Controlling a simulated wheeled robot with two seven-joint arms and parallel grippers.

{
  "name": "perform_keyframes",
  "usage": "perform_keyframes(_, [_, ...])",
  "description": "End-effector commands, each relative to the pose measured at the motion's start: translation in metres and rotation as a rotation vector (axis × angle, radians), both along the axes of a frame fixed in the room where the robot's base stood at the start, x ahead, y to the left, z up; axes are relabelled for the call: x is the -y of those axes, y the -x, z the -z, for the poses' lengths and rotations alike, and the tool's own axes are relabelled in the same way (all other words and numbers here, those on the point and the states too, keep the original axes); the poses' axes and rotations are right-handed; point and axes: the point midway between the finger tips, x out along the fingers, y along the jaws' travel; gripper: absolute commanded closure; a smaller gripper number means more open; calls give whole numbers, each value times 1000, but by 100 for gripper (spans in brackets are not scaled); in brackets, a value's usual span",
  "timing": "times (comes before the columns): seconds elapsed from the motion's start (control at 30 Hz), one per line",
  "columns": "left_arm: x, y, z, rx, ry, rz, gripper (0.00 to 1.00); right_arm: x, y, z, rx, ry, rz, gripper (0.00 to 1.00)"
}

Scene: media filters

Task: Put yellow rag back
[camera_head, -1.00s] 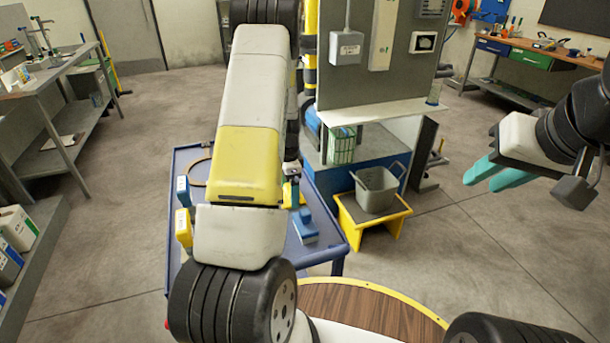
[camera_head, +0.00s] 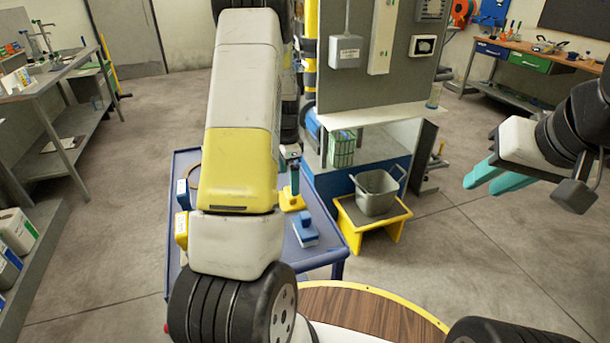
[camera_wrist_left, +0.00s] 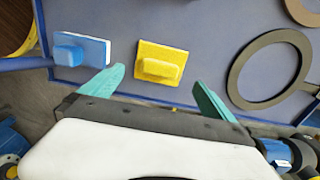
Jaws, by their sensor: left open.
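The yellow rag (camera_wrist_left: 161,62) is a yellow block-like pad with a raised grip, lying on the blue cart top (camera_wrist_left: 190,20). It also shows in the head view (camera_head: 291,200), partly behind my left arm. My left gripper (camera_wrist_left: 158,77) is open and empty, with its teal fingers on either side of the rag's near edge, apart from it in the picture. I cannot tell its height above the cart. In the head view my arm mostly hides this gripper. My right gripper (camera_head: 482,186) is open and empty over the floor at right.
A blue pad (camera_wrist_left: 95,50) lies left of the yellow rag in the wrist view. A dark ring (camera_wrist_left: 238,80) lies to its right. A grey bucket (camera_head: 376,193) stands on a yellow stool (camera_head: 352,226) beside the cart. Small blue and yellow containers hang at the cart's left edge.

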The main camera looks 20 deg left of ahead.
Motion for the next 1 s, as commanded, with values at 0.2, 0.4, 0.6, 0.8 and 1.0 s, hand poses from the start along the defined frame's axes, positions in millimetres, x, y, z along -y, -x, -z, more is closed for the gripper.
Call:
perform_keyframes(0.2, [0, -1, -40, 4, 0, 0, 0, 0, 0, 0, 0, 0, 0, 71])
perform_keyframes(0.4, [3, 1, -60, 10, 4, -13, 0, 0, 0, 0, 0, 0, 0, 71])
perform_keyframes(0.6, [28, 25, -120, 95, 50, -144, 0, 0, 0, 0, 0, 0, 0, 71])
perform_keyframes(0.8, [66, 76, -193, 204, 136, -343, 0, 0, 0, 0, 0, 0, 0, 71])
perform_keyframes(1.0, [100, 141, -242, 295, 234, -528, 0, 0, 0, 0, 0, 0, 0, 71])
